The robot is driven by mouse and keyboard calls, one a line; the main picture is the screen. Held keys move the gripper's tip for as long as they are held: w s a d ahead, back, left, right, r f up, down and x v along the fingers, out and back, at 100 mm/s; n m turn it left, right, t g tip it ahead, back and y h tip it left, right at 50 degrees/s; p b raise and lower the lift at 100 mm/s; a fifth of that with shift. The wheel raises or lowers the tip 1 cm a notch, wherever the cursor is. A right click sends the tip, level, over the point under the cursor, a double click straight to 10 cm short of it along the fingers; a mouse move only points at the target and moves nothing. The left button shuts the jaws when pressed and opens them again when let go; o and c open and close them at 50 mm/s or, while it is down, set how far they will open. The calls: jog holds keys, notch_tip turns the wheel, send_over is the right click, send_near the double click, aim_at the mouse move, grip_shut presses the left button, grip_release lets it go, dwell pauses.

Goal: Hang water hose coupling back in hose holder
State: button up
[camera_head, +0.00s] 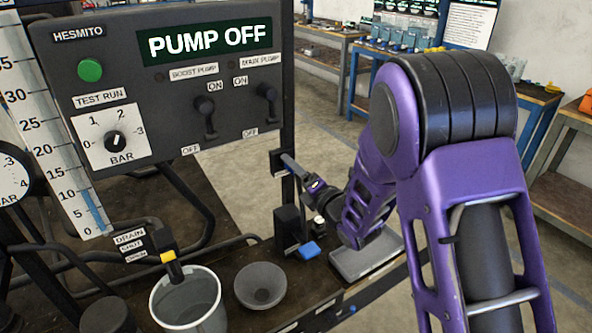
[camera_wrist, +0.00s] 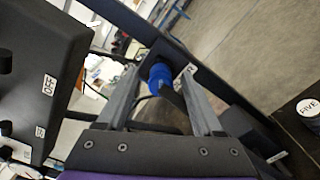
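The blue hose coupling (camera_wrist: 160,77) shows in the wrist view between my fingertips, against a dark post (camera_wrist: 150,40). A dark piece runs from it back toward my palm. Whether the coupling sits in the holder or just in front of it I cannot tell. My gripper (camera_wrist: 159,84) has its fingers apart, with gaps visible on both sides of the coupling. In the head view my gripper (camera_head: 288,163) reaches a small black bracket, seemingly the hose holder (camera_head: 276,162), on the panel's right post. The coupling is hidden there.
The pump panel (camera_head: 165,85) reads PUMP OFF, left of my gripper. Below are a bucket (camera_head: 165,308), a grey bowl (camera_head: 260,286), a black box (camera_head: 288,226), a blue block (camera_head: 308,250) and a grey tray (camera_head: 367,258). Floor beyond the post is clear.

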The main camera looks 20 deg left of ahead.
jog(key=p+v, duration=0.4)
jog(key=v, duration=1.3)
jog(key=shift+s, duration=0.2)
jog(key=shift+d, duration=0.1)
